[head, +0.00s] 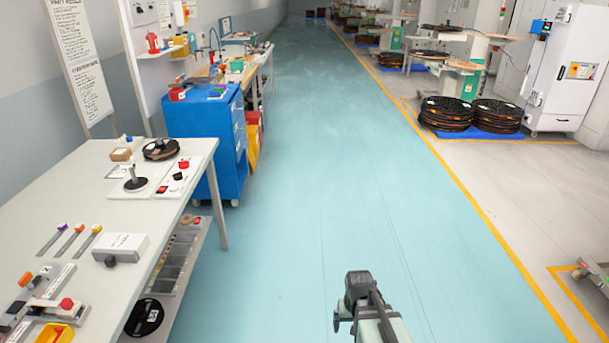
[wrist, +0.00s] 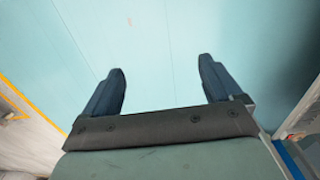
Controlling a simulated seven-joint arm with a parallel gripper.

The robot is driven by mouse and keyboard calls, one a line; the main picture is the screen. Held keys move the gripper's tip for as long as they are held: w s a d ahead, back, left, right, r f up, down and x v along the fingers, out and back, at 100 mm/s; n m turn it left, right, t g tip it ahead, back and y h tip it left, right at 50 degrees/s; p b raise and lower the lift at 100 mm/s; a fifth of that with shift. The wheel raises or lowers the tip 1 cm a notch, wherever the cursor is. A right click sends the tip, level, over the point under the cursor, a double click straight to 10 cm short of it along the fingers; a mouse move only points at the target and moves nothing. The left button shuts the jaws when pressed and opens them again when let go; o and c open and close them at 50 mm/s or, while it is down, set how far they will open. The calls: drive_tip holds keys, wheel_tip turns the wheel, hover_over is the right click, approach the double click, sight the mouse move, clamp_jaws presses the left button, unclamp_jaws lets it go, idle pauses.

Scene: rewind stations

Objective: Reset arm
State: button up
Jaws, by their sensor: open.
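My gripper (wrist: 162,88) shows in the wrist view with its two dark fingers spread apart. It is open, and nothing is between the fingers. Only teal floor lies beyond them. In the head view my arm reaches up from the bottom edge, right of centre, over the open floor. It is clear of the white table (head: 75,190) on the left. The fingers cannot be made out in the head view.
The table carries a black reel (head: 160,149), a white box (head: 120,247) and a yellow bin (head: 54,334). A blue cabinet (head: 205,135) stands behind it. Stacked reels (head: 446,113) stand at the back right. The teal aisle (head: 300,170) is clear.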

drive_tip(key=s+d+f+g, duration=0.1)
drive_tip(key=s+f+g, duration=0.1)
drive_tip(key=s+f, duration=0.5)
drive_tip(key=s+f+g, duration=0.2)
drive_tip(key=s+f, duration=0.5)
drive_tip(key=s, duration=0.6)
drive_tip(key=s+d+f+g, duration=0.1)
drive_tip(key=s+f+g, duration=0.1)
drive_tip(key=s+f, duration=0.5)
drive_tip(key=s, duration=0.4)
drive_tip(key=shift+d+f+g, duration=0.15)
drive_tip(key=shift+d+g, duration=0.15)
drive_tip(key=shift+g, duration=0.1)
drive_tip(key=shift+c, duration=0.4)
drive_tip(key=c, duration=0.8)
drive_tip(key=shift+c, duration=0.2)
